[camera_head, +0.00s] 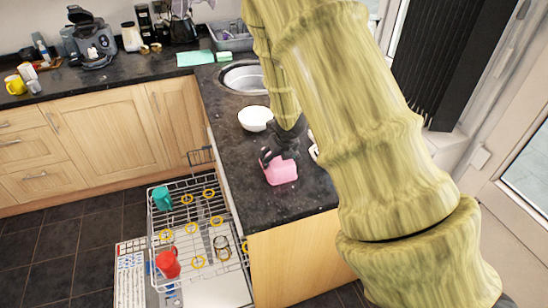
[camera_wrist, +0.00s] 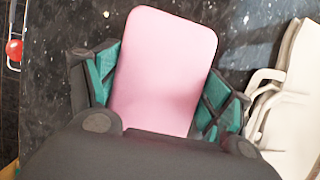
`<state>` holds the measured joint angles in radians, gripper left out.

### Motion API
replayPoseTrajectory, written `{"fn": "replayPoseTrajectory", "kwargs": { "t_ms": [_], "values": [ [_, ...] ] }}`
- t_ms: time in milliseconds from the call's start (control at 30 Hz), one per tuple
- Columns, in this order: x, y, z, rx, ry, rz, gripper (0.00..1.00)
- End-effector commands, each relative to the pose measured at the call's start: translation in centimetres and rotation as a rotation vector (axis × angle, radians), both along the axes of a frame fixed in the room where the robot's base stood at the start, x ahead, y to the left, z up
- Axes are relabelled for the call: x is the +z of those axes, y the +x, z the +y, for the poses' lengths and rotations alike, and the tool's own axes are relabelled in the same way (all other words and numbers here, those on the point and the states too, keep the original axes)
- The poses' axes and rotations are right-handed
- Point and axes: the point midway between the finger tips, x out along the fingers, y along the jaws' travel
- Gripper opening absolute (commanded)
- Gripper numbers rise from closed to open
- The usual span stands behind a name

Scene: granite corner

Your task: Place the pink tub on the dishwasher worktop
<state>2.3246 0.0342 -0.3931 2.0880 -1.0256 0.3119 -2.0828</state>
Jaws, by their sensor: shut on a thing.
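The pink tub (camera_head: 280,171) is at the dark worktop (camera_head: 240,205) above the dishwasher, near its front end. In the wrist view the tub (camera_wrist: 162,70) lies between the two teal-padded fingers of my gripper (camera_wrist: 155,95), which is shut on it. In the head view my gripper (camera_head: 280,147) reaches down to the tub from above. I cannot tell whether the tub's underside touches the worktop. My arm covers part of the worktop on the right.
A white bowl (camera_head: 255,118) stands just behind the tub, with the sink (camera_head: 243,78) farther back. White items (camera_wrist: 292,100) lie to the right of the tub. The open dishwasher rack (camera_head: 190,225) holds a teal cup (camera_head: 162,198) and a red cup (camera_head: 168,264). Worktop left of the tub is clear.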

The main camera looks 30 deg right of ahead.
Motion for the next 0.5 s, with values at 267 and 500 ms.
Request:
{"fn": "replayPoseTrajectory", "kwargs": {
  "t_ms": [267,500],
  "values": [
    [0.04,-0.05,0.00,0.000,0.000,-0.001,1.00],
    [0.04,0.01,0.03,0.000,0.000,-0.001,1.00]
  ]
}}
